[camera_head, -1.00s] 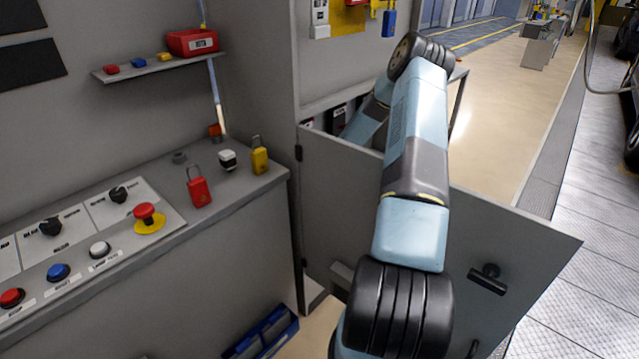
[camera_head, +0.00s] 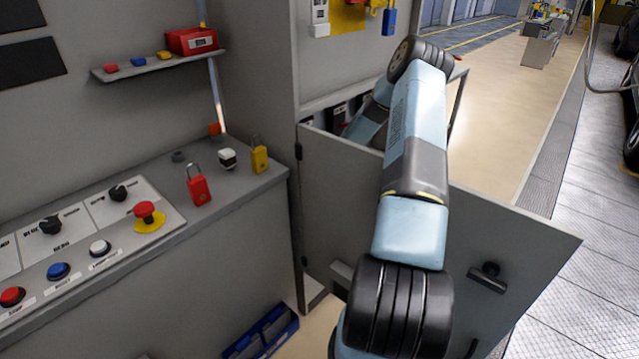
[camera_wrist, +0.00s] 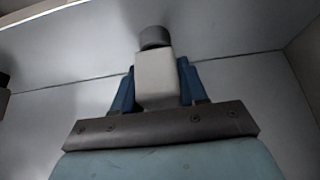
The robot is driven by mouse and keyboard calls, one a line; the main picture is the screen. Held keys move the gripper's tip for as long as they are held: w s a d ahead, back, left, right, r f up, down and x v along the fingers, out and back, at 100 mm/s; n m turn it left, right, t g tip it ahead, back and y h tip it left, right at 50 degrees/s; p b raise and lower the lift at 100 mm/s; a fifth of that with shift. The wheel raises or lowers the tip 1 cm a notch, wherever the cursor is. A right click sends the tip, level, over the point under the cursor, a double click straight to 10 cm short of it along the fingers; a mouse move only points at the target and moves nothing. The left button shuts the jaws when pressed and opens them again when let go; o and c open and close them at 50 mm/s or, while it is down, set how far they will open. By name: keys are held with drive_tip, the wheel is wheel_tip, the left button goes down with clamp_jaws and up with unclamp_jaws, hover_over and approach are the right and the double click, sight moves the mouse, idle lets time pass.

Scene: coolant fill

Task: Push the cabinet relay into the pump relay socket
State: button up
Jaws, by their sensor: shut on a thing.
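In the wrist view my gripper (camera_wrist: 157,88) has its two blue fingers on either side of a pale grey block, which looks like the cabinet relay (camera_wrist: 154,76). A dark grey rounded piece (camera_wrist: 155,37) shows at the block's far end; I cannot tell whether it is part of the relay or the socket. No pump relay socket can be made out for certain. In the head view my arm reaches over the open cabinet door (camera_head: 340,215) into the cabinet, and my gripper is hidden there.
A grey panel (camera_wrist: 235,95) lies around the gripper, with a seam and a wall at right. On the console ledge stand a red padlock (camera_head: 199,189), a white block with a dark base (camera_head: 227,159) and a yellow padlock (camera_head: 259,158).

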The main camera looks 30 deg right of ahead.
drive_tip(key=shift+f, duration=0.25)
drive_tip(key=o, duration=1.1)
drive_tip(key=shift+o, duration=0.2)
drive_tip(key=v, duration=1.3)
drive_tip(key=shift+s+r, duration=0.15)
drive_tip(key=shift+r, duration=0.1)
drive_tip(key=shift+d, duration=0.1)
